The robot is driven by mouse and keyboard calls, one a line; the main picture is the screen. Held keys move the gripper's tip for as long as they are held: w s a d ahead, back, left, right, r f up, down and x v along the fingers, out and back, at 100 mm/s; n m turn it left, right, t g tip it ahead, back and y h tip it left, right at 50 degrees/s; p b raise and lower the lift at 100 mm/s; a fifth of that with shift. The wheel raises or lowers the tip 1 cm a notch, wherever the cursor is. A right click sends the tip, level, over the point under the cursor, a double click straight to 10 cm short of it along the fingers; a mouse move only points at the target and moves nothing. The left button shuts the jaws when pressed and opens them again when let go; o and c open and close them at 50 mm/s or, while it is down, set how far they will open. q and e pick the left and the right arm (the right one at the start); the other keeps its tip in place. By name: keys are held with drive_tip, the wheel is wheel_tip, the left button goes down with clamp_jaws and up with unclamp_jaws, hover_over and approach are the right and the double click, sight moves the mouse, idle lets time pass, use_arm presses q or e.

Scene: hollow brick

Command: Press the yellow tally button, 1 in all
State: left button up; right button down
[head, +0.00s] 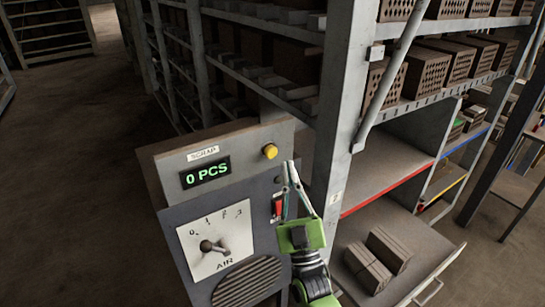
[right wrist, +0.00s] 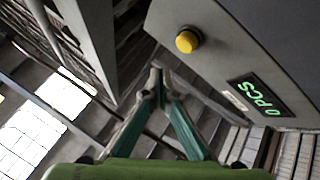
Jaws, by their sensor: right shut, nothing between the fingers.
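The yellow tally button (head: 270,152) sits at the upper right of a grey machine's front panel, and it stands out from the panel in the right wrist view (right wrist: 187,40). The green counter display (head: 205,172) reads 0 PCS. My right gripper (head: 290,163) is shut and empty. In the head view its fingertips are just right of and slightly below the button. In the right wrist view the shut fingertips (right wrist: 157,72) appear below and left of the button, with a gap between them. My left gripper is not in view.
The panel also carries a red switch (head: 278,207), an AIR dial (head: 214,246) and a round grille. A grey shelf post (head: 345,110) rises close to the right of the machine. Shelves of hollow bricks (head: 445,62) stand behind. Open floor (head: 75,170) lies to the left.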

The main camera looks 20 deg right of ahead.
sight(271, 152)
drive_tip(key=shift+w+a+b, duration=0.15)
drive_tip(key=shift+w+b, duration=0.1)
drive_tip(key=shift+w, duration=0.6)
drive_tip(key=shift+w+a+b, duration=0.1)
drive_tip(key=shift+w+b, duration=0.1)
drive_tip(key=shift+w, duration=0.65)
drive_tip(key=shift+w, duration=0.1)
drive_tip(key=shift+w, duration=0.3)
drive_tip(key=shift+w+a+b, duration=0.15)
drive_tip(key=shift+w+b, duration=0.2)
drive_tip(key=shift+w, duration=0.1)
idle(0.8)
drive_tip(key=shift+s+r, duration=0.1)
drive_tip(key=shift+s, duration=0.05)
drive_tip(key=shift+s+p, duration=0.35)
drive_tip(key=shift+s, duration=0.4)
